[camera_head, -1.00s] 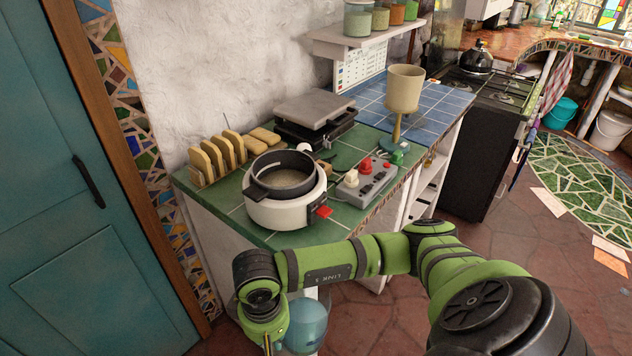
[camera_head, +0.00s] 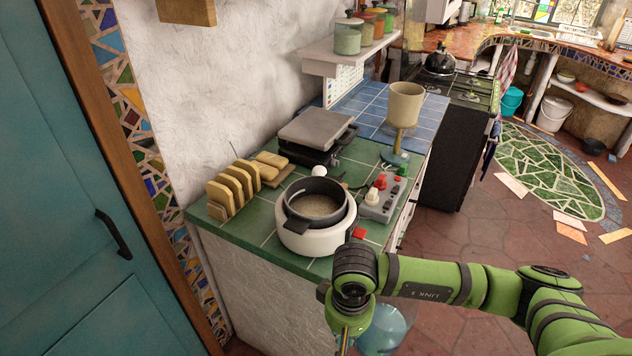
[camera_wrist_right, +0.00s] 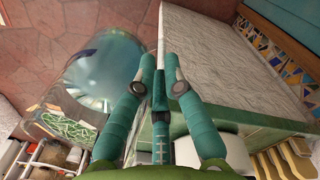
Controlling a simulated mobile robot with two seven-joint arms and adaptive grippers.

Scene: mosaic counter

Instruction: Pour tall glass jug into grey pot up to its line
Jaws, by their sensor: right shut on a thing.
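The grey pot (camera_head: 345,211) is dark grey and sits in a white round cooker (camera_head: 306,240) on the green-tiled counter in the head view. A beige surface shows inside it; its line cannot be made out. The tall glass jug (camera_head: 386,332) is clear and bluish, low in front of the counter, partly cut off and behind my right arm. It shows larger in the right wrist view (camera_wrist_right: 104,76), left of the fingers. My right gripper (camera_wrist_right: 159,70) is shut on the jug, apparently at its handle. The jug is below counter height, apart from the pot. My left gripper is not in view.
Bread slices in a rack (camera_head: 232,188), a grey press (camera_head: 316,132), a white egg-like thing (camera_head: 319,171) and a control box with knobs (camera_head: 382,197) surround the cooker. A beige goblet-like cup (camera_head: 404,104) stands behind. A teal door (camera_head: 85,230) is at left.

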